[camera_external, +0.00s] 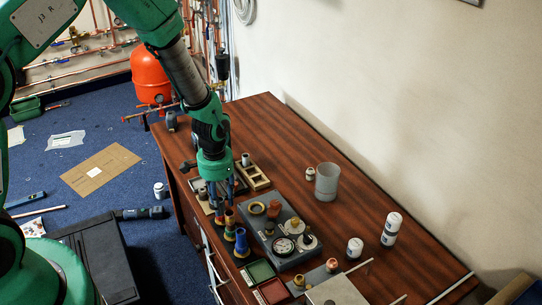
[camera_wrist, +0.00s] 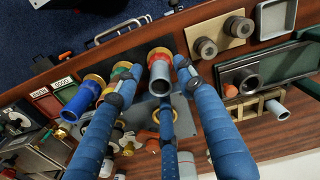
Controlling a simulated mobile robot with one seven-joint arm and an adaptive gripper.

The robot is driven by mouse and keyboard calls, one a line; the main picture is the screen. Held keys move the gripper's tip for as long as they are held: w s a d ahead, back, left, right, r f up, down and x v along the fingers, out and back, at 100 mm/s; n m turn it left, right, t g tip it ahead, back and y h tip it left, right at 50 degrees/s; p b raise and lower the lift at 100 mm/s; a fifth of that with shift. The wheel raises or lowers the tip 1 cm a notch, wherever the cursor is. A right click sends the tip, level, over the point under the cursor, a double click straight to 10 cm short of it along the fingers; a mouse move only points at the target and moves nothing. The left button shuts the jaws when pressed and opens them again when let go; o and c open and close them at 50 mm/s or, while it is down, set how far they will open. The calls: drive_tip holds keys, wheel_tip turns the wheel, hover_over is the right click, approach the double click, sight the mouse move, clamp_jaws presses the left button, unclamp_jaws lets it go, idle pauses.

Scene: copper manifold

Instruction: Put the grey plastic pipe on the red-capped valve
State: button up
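A grey plastic pipe (camera_wrist: 161,78) shows in the wrist view with its open end toward the camera. A red ring or cap (camera_wrist: 160,52) with a brass-coloured rim is at its far end, in line with it. I cannot tell how far the pipe sits over the red cap. My gripper (camera_external: 221,206) points down over the row of valves on the table; its blue fingers (camera_wrist: 155,84) are spread around the pipe, with a gap at the left finger. In the external view the fingers largely hide the pipe.
A blue pipe (camera_external: 241,241) stands close beside, with another capped valve (camera_external: 230,221) between. A grey gauge box (camera_external: 295,229) is to the right. A wooden tray (camera_external: 256,178) with a short grey cylinder (camera_external: 245,159) is behind. A translucent cup (camera_external: 327,182) stands farther right.

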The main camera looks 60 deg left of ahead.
wheel_tip(320, 180, up, 12)
drive_tip(key=p, duration=0.1)
drive_tip(key=shift+r+p, duration=0.15)
drive_tip(key=shift+p, duration=0.2)
idle(0.4)
idle(0.8)
wheel_tip(320, 180, up, 15)
drive_tip(key=m+t, duration=0.1)
hover_over(220, 201)
drive_tip(key=d, duration=0.6)
drive_tip(key=s+d+r+m+t, duration=0.1)
drive_tip(key=s+d+r, duration=0.1)
drive_tip(key=d+r, duration=0.3)
drive_tip(key=s+d+r+t, duration=0.1)
drive_tip(key=s+d+r, duration=0.2)
drive_tip(key=r, duration=0.5)
drive_tip(key=s+d+r+m+t, duration=0.1)
drive_tip(key=s+d+r, duration=0.4)
drive_tip(key=s, duration=0.4)
drive_tip(key=s+d+r+m+t, duration=0.1)
drive_tip(key=s+d+r, duration=0.5)
drive_tip(key=s, duration=0.3)
drive_tip(key=shift+s+r+t, duration=0.2)
drive_tip(key=shift+r+t, duration=0.1)
drive_tip(key=shift+r, duration=0.55)
